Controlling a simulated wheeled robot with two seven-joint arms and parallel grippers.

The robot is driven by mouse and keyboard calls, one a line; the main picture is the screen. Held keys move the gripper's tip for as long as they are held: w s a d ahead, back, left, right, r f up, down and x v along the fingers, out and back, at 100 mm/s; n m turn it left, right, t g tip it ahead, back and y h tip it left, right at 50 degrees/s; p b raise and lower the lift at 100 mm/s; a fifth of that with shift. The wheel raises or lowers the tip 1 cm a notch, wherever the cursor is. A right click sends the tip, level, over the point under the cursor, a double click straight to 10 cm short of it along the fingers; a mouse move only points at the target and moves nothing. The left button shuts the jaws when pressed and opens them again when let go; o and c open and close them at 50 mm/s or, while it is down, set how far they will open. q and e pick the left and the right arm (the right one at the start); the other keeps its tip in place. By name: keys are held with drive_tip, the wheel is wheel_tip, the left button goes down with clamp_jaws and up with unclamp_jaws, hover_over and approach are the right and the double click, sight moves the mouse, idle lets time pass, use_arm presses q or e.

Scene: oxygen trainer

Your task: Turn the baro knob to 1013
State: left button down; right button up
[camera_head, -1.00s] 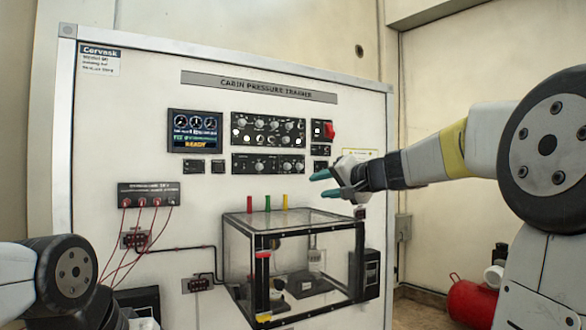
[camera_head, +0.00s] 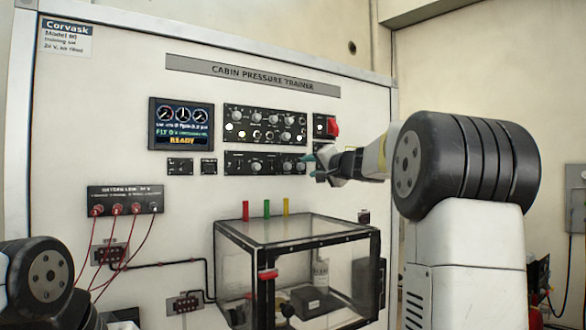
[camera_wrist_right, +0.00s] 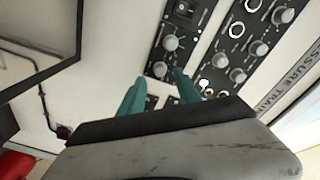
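The lower control panel (camera_head: 265,163) on the trainer board has a row of grey knobs, with one large knob (camera_head: 256,166) near its left-middle. I cannot read the labels, so I cannot tell which knob is the baro knob. My right gripper (camera_head: 310,162) is at this panel's right end, its teal fingers toward the board. In the right wrist view the teal fingers (camera_wrist_right: 158,88) are apart with nothing seen between them. A knob (camera_wrist_right: 160,69) shows just beyond the fingertips, and another knob (camera_wrist_right: 171,43) is farther up. My left gripper is out of view; only its arm shows at lower left.
The upper knob panel (camera_head: 265,125) and a red switch (camera_head: 332,127) are above my right gripper. A display (camera_head: 181,124) reads READY. A clear chamber (camera_head: 295,260) with coloured posts on top stands below. Red cables hang from a socket panel (camera_head: 125,200) at left.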

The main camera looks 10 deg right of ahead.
sight(303, 166)
drive_tip(key=shift+x, duration=1.85)
clamp_jaws()
